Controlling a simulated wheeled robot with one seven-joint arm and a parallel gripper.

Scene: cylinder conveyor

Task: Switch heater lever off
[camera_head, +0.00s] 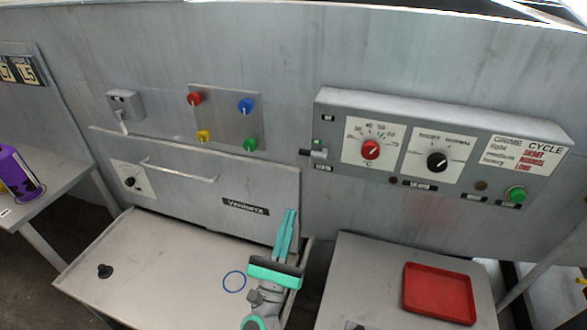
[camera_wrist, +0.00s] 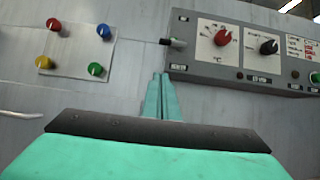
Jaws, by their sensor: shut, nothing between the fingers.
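The heater lever (camera_head: 314,153) is a small dark handle at the left edge of the grey control box (camera_head: 425,104), above a small label. It sticks out roughly sideways to the left in the head view. In the wrist view the lever (camera_wrist: 174,43) is above and slightly right of the fingertips, with its label (camera_wrist: 177,67) below it. My gripper (camera_head: 288,211) has its two teal fingers together, with nothing between them. It is below and left of the lever, apart from it. The closed fingertips also show in the wrist view (camera_wrist: 161,75).
The box carries a red knob (camera_head: 370,149), a black knob (camera_head: 437,161) and a green button (camera_head: 516,194). A panel with several coloured knobs (camera_head: 226,118) is left. Below are a pale table (camera_head: 160,265) with a blue ring (camera_head: 234,281) and a red tray (camera_head: 440,292).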

